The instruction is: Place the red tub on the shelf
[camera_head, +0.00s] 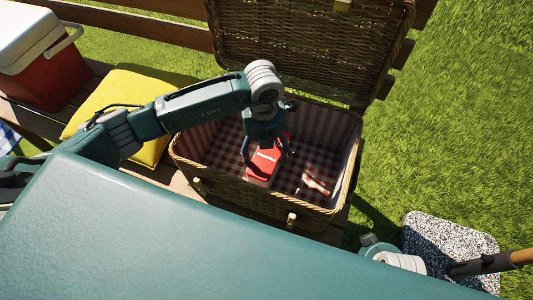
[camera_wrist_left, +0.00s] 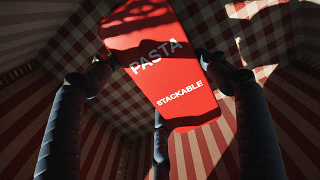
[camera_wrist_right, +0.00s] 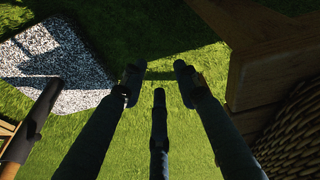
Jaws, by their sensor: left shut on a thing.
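The red tub (camera_head: 263,164) is inside the open wicker picnic basket (camera_head: 240,192), over its checkered lining. My left gripper (camera_head: 268,150) reaches down into the basket and is shut on the tub. In the left wrist view the tub (camera_wrist_left: 165,70) shows white lettering, "PASTA" and "STACKABLE", between the fingers (camera_wrist_left: 152,72). I cannot tell whether the tub still touches the basket floor. My right gripper is hidden in the head view. In the right wrist view its fingers (camera_wrist_right: 153,80) are apart with nothing between them, above grass. I cannot make out a shelf.
A yellow cushion (camera_head: 118,103) and a red cooler with a white lid (camera_head: 45,75) sit on the wooden bench left of the basket. The basket's raised lid (camera_head: 310,45) stands behind. A speckled stone base (camera_head: 450,240) with a pole stands on the grass at right.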

